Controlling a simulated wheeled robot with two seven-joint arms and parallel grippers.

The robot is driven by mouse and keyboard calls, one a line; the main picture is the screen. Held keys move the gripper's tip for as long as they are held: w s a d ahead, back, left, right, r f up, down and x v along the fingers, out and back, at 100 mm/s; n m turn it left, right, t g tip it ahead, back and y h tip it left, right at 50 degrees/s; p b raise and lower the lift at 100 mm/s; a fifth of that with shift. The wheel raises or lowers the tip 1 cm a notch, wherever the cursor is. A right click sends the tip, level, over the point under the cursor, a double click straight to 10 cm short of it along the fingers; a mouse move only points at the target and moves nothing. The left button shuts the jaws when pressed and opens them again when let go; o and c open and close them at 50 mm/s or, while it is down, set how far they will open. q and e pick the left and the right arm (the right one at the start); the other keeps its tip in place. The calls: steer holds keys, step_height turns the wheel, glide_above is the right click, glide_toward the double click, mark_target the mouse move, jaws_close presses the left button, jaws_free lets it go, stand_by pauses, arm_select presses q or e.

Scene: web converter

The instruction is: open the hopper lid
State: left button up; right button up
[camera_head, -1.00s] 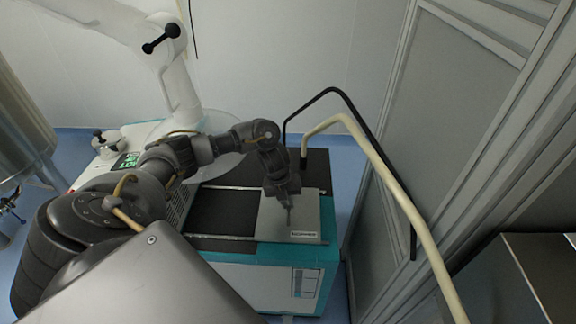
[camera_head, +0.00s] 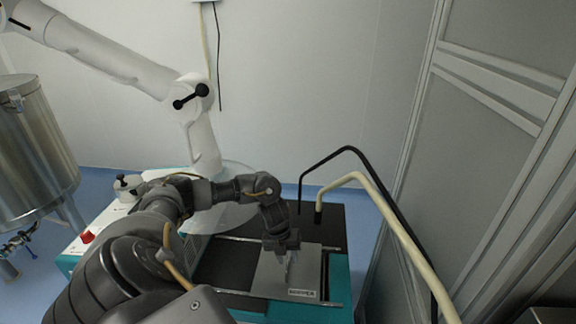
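A flat grey plate (camera_head: 267,279) with a dark-lettered label on its front edge lies on the black top of a teal and white machine cabinet. It looks like the hopper lid, though I cannot be sure. It lies flat. My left gripper (camera_head: 287,272) points down over the plate's middle, fingertips close to its surface. Whether they touch it, and whether they are open or shut, is too small to tell. My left arm hides part of the cabinet's left side. My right gripper is out of view.
Black and cream bent rails (camera_head: 375,195) rise at the cabinet's right, beside a grey panelled wall (camera_head: 480,150). A white robot arm (camera_head: 110,60) stands behind the cabinet. A steel tank (camera_head: 38,150) is at the far left. A red button (camera_head: 87,237) sits on the cabinet's left.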

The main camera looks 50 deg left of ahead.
mark_target(283, 269)
arm_select(q)
steer(key=shift+r, duration=0.1)
steer(key=shift+r, duration=0.35)
step_height(283, 269, up, 6)
steer(key=a+b, duration=0.1)
steer(key=shift+s+r, duration=0.25)
steer(key=shift+s, duration=0.2)
